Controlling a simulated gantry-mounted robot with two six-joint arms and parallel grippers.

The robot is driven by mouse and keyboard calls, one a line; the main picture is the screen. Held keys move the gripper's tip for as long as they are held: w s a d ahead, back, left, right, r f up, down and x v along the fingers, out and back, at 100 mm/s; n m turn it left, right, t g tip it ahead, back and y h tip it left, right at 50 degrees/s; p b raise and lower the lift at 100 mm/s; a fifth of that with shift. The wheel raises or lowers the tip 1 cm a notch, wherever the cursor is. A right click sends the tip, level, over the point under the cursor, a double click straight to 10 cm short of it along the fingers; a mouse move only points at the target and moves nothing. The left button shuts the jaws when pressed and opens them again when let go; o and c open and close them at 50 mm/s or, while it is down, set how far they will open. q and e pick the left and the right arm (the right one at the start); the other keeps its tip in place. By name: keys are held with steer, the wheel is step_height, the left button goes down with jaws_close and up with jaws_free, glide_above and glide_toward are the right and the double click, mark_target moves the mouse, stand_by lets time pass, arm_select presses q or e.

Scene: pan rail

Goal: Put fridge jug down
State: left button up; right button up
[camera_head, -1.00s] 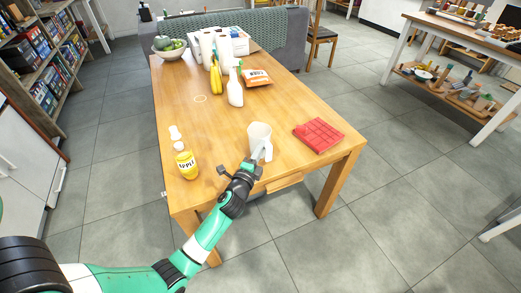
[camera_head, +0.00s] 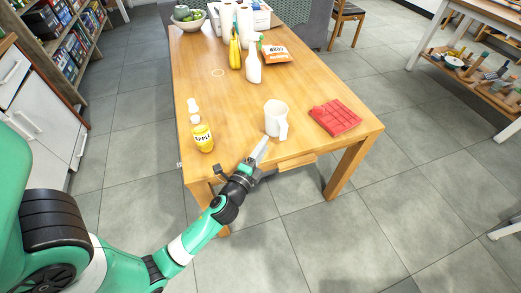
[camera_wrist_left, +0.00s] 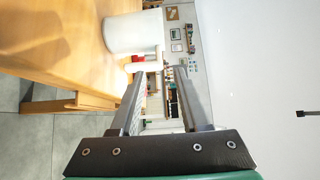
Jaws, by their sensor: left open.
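The white fridge jug (camera_head: 276,118) stands upright on the wooden table (camera_head: 225,110) near its front edge. Its handle faces the front right, toward my side. My left gripper (camera_head: 261,150) is at the table's front edge, in front of the jug and apart from it. In the left wrist view my left gripper (camera_wrist_left: 157,73) has its two fingers spread with nothing between them. My right gripper is in neither view.
A white spray bottle (camera_head: 253,65), bananas (camera_head: 235,52) and an orange bag (camera_head: 277,55) are farther back.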

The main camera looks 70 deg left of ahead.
arm_select(q)
steer(key=shift+v, duration=0.9)
